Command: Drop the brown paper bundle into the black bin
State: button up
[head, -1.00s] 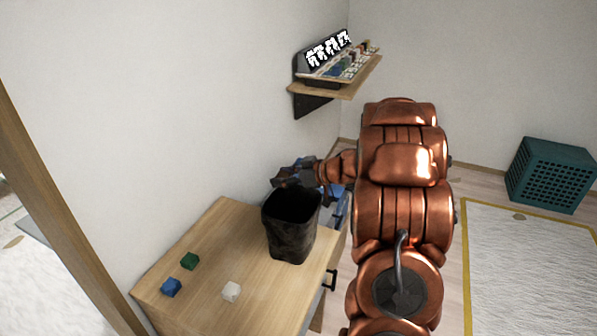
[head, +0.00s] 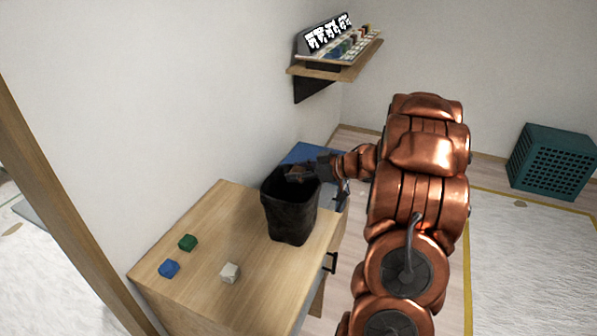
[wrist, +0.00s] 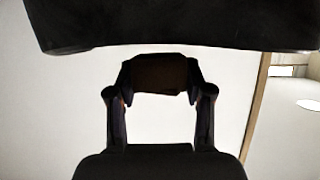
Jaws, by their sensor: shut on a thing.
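The black bin (head: 290,216) stands upright on the wooden cabinet top, near its far right end. My gripper (head: 298,173) is at the bin's mouth, reaching in from the right over the rim. In the wrist view my gripper (wrist: 160,78) is shut on the brown paper bundle (wrist: 158,70), a dark brown block between the two fingertips. A dark band at the top of the wrist view looks like part of the bin (wrist: 170,22). In the head view the bundle is too dark and small to make out clearly.
On the cabinet top (head: 215,225) lie a green block (head: 187,242), a blue block (head: 169,268) and a white block (head: 230,272). A blue thing (head: 308,153) is behind the bin. A wall shelf (head: 340,68) holds several small items. A teal crate (head: 550,162) stands on the floor at right.

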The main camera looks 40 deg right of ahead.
jog(key=shift+f+b, duration=0.35)
jog(key=shift+f, duration=0.3)
jog(key=o, duration=1)
jog(key=shift+c, duration=0.2)
jog(key=v, duration=1.2)
